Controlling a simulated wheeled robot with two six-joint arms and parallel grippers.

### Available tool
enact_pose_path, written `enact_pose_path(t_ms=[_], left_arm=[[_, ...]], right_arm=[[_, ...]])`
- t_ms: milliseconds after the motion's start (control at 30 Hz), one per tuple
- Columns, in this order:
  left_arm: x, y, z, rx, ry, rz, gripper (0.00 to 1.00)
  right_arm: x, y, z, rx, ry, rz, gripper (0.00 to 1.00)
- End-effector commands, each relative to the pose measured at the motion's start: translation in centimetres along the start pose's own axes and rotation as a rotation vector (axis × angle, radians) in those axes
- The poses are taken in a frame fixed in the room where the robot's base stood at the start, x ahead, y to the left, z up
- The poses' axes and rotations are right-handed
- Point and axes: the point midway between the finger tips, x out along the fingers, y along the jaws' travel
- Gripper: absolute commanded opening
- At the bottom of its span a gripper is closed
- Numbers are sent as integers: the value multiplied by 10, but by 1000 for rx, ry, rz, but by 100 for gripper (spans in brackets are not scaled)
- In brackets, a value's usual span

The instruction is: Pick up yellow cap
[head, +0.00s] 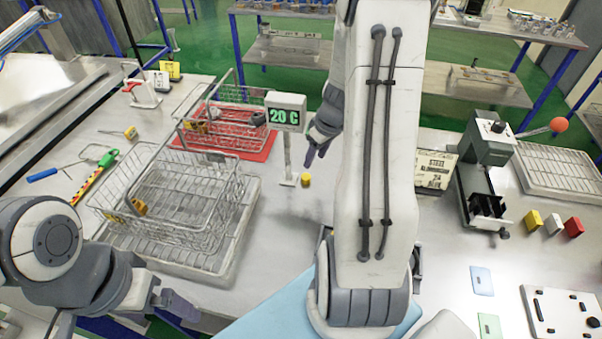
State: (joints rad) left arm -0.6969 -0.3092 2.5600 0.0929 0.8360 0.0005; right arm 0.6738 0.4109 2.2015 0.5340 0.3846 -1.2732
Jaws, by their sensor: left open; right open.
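A small yellow cap (305,180) stands on the grey table, just right of the foot of the display post. My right gripper (315,155) is open and empty, with its fingers pointing down a little above and behind the cap in the picture. There is a visible gap between its fingertips and the cap. My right arm crosses the middle of the view and hides part of the table. My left gripper (182,310) is open at the lower left, near the front of the table, far from the cap.
A display reading "20 C" (286,116) stands beside the cap. Wire baskets (170,205) and a red mat (258,150) lie to the left. A grey press (490,150), a wire rack (560,175) and coloured blocks (533,220) are at right.

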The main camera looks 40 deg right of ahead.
Motion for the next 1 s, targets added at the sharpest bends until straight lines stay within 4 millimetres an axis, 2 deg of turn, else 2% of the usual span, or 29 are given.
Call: enact_pose_path(t_ms=[200,433,700,1000], left_arm=[[4,0,0,0,1,0,95],[4,0,0,0,1,0,95],[10,-1,0,0,1,0,95],[10,-1,0,1,1,0,95]], right_arm=[[36,-4,-1,-5,-3,-4,53],[52,-4,-2,-3,-3,-3,53],[90,-3,-2,-2,-2,-2,53],[95,-2,-2,-1,-1,0,53]])
